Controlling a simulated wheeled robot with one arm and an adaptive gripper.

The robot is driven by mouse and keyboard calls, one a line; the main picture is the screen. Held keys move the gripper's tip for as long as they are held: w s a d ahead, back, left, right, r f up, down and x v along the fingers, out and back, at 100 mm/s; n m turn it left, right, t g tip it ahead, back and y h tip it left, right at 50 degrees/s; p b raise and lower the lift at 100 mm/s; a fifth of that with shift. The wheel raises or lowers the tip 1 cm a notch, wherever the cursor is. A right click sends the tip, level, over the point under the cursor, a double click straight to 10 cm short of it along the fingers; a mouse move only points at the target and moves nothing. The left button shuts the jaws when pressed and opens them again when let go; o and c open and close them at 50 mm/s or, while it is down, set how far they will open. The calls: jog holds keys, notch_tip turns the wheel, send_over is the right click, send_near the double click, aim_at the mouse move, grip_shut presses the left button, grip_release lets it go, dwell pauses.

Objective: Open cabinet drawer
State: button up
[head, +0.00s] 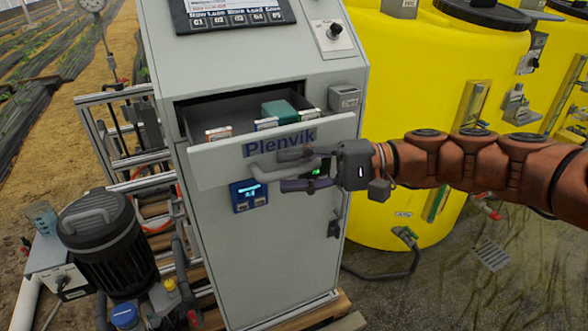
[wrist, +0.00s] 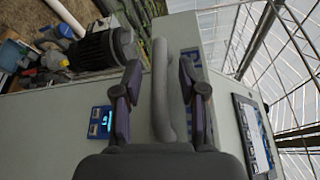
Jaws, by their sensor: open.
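The cabinet (head: 275,255) is a tall grey box standing in the middle of the head view. Its drawer (head: 225,160), with a front marked "Plenvik", is pulled partway out, showing the inside and several small boxes. A grey bar handle (head: 262,174) sits on the drawer front and also shows in the wrist view (wrist: 160,100). My gripper (head: 285,171) reaches in from the right. Its dark fingers are open, one on each side of the handle; the wrist view shows the handle between them (wrist: 159,68), with gaps. Part of the handle is hidden by the gripper.
A control panel (head: 235,12) and a knob box (head: 334,37) are on the cabinet top. A blue display (head: 248,194) is below the drawer. A yellow tank (head: 430,90) stands close on the right, and a black motor (head: 105,235) on the left. Floor at lower right is mostly clear.

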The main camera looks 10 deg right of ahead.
jog(key=d+r, duration=0.1)
jog(key=d, duration=1.1)
jog(key=shift+s, duration=0.4)
jog(key=s+a+f+n+g+h+p, duration=0.2)
jog(key=s+a+f+g+h+p, duration=0.3)
jog(key=s+a+h, duration=0.45)
jog(key=s+d+f+t+h+p, duration=0.1)
jog(key=s+d+f+h+p, duration=0.1)
jog(key=s+d, duration=0.3)
jog(key=s+d+f+n+t+h+p, duration=0.1)
jog(key=s+d+f+h+p, duration=0.2)
jog(key=s+d+h+p, duration=0.1)
jog(key=shift+s+d+h, duration=0.75)
jog(key=shift+s, duration=0.15)
